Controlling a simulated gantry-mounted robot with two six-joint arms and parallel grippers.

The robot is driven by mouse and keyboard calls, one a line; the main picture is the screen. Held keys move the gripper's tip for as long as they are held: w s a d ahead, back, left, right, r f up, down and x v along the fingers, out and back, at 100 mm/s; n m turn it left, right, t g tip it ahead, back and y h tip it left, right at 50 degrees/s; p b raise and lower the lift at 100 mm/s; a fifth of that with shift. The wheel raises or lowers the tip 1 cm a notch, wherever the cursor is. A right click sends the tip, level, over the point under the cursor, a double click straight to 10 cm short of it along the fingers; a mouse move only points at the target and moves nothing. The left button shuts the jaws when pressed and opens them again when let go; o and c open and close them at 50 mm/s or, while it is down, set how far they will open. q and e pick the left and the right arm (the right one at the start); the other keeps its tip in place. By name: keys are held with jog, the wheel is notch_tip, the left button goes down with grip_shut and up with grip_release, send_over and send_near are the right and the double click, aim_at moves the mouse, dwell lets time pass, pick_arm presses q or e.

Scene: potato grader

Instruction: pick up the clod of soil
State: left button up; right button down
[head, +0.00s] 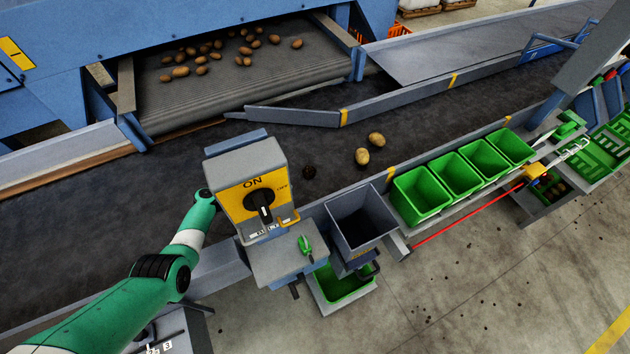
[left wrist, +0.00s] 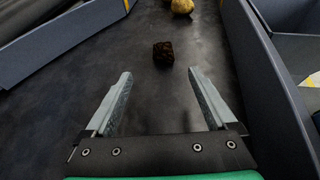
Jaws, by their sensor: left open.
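The clod of soil (head: 309,171) is a small dark brown lump on the dark belt, just right of the yellow switch box in the head view. In the left wrist view the clod (left wrist: 163,54) lies on the belt beyond the fingertips, roughly in line with the gap between them. My left gripper (left wrist: 160,75) is open and empty, with the clod apart from both fingers. In the head view the switch box hides this gripper; only the green and white arm shows. My right gripper is in neither view.
Two potatoes (head: 369,148) lie on the belt (head: 215,135) beyond the clod. The switch box (head: 251,190) stands at the belt's near edge beside my arm. A grey bin (head: 358,222) and several green bins (head: 423,193) line that edge. More potatoes lie on the upper conveyor (head: 215,90).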

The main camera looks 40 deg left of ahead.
aim_at(304, 173)
pick_arm(q)
jog(key=shift+f, duration=0.15)
jog(key=b+x, duration=0.5)
jog(key=x, duration=0.1)
jog(key=shift+f, duration=0.1)
jog(key=shift+w+d, duration=0.1)
jog(key=shift+w, duration=0.1)
jog(key=b+x, duration=0.2)
jog(key=b, duration=0.1)
jog(key=b+x, duration=0.2)
jog(key=b, duration=0.1)
jog(key=shift+w+d+f, duration=0.2)
jog(key=shift+d+f, duration=0.1)
jog(key=shift+f, duration=0.05)
jog(key=shift+w+b, duration=0.15)
jog(key=shift+b, duration=0.2)
jog(key=shift+w+r, duration=0.1)
jog(key=shift+r, duration=0.15)
grip_shut()
